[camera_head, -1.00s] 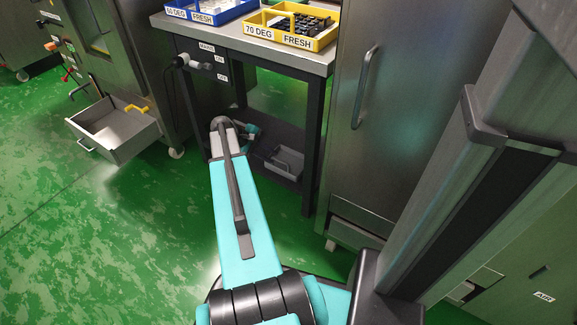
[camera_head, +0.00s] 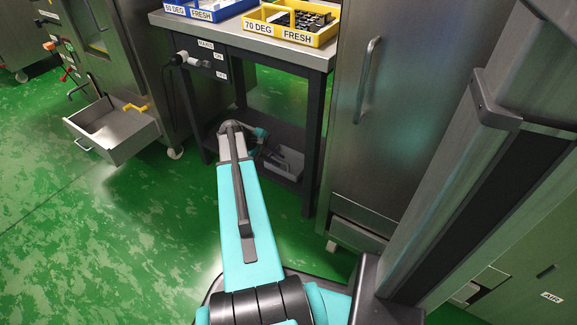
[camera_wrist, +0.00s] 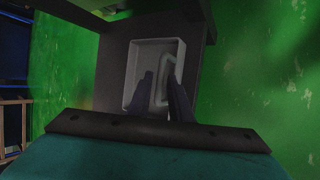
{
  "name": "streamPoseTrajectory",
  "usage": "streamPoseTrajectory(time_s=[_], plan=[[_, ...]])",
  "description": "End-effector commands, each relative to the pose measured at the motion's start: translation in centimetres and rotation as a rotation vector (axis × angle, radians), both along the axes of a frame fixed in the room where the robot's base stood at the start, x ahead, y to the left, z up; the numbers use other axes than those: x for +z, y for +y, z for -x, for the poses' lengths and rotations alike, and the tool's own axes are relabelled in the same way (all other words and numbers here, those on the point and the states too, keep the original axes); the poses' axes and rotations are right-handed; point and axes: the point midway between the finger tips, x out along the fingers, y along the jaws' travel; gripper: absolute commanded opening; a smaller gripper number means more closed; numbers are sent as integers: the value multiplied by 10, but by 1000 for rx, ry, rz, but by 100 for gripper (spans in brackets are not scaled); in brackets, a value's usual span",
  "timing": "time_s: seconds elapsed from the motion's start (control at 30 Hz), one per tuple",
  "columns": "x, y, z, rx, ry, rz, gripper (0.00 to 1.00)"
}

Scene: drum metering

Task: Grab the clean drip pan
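A grey pan (camera_head: 293,171) with a raised handle sits on the lower shelf of the bench. It also shows in the wrist view (camera_wrist: 131,75), behind my gripper's fingers, with its loop handle towards the right side. My gripper (camera_wrist: 161,82) has two dark fingers with a gap between them; they point over the pan. I cannot tell how far the fingertips are from the handle. In the head view my arm reaches under the bench to the left of the pan, and the fingers are hard to make out.
The bench's dark legs (camera_head: 313,140) and lower shelf (camera_wrist: 113,60) frame the space around the pan. A blue tray (camera_head: 215,14) and a yellow tray (camera_head: 262,36) stand on top. A grey open drawer-like pan (camera_head: 118,141) juts out at left. Green floor is clear at lower left.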

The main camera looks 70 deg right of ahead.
Motion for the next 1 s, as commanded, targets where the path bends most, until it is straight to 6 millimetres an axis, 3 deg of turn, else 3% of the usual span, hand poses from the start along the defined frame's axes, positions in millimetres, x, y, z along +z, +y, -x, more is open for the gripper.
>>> streamPoseTrajectory(time_s=[0.23, 0.87, 1.0], plan=[[-19, -9, 12, -1, 0, 0, 18], [-20, -10, 13, 0, 0, 0, 18], [-20, -10, 13, 0, 0, 0, 0]])
